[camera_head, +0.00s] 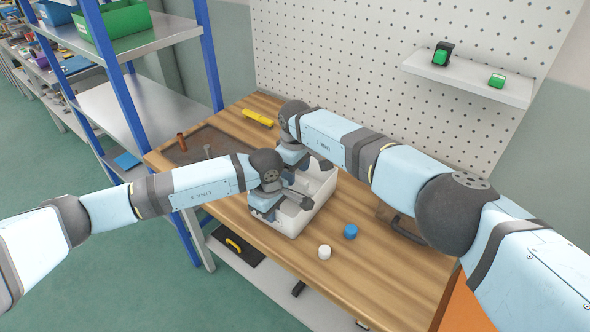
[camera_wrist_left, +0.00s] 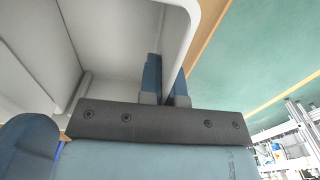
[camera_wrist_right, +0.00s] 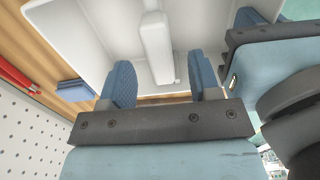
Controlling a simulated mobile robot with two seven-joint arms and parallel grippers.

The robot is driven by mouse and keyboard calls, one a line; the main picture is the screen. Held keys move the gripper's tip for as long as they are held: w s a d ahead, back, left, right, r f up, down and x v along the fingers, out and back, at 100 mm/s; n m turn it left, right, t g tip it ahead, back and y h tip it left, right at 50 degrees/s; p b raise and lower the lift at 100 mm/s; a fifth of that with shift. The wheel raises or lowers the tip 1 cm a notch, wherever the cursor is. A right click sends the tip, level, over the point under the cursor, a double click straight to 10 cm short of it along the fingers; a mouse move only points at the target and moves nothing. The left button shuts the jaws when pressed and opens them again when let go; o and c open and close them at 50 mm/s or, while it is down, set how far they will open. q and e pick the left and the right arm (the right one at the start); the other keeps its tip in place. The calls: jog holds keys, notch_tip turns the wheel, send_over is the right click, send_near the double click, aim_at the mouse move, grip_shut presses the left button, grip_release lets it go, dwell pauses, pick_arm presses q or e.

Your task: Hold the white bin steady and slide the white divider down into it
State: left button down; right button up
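The white bin (camera_head: 322,205) stands on the wooden table, partly hidden by both arms. My left gripper (camera_head: 272,207) is at its near left wall. In the left wrist view, the left fingers (camera_wrist_left: 166,88) sit close on both sides of the bin's rim (camera_wrist_left: 186,45), shut on it. My right gripper (camera_head: 298,163) is over the far part of the bin. In the right wrist view, its fingers (camera_wrist_right: 163,85) are apart, one on each side of the white divider (camera_wrist_right: 155,38), with visible gaps. The divider is within the bin's outline; its depth is unclear.
A blue cap (camera_head: 350,231) and a white cap (camera_head: 324,252) lie on the table in front of the bin. A yellow tool (camera_head: 258,117) lies behind, and a dark tray (camera_head: 205,147) is at the left. A pegboard (camera_head: 390,60) stands behind the table.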

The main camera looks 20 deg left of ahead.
notch_tip(320, 180, up, 12)
dwell(0.6)
pick_arm(q)
jog(key=c, duration=1.2)
grip_release()
jog(key=shift+c, duration=0.2)
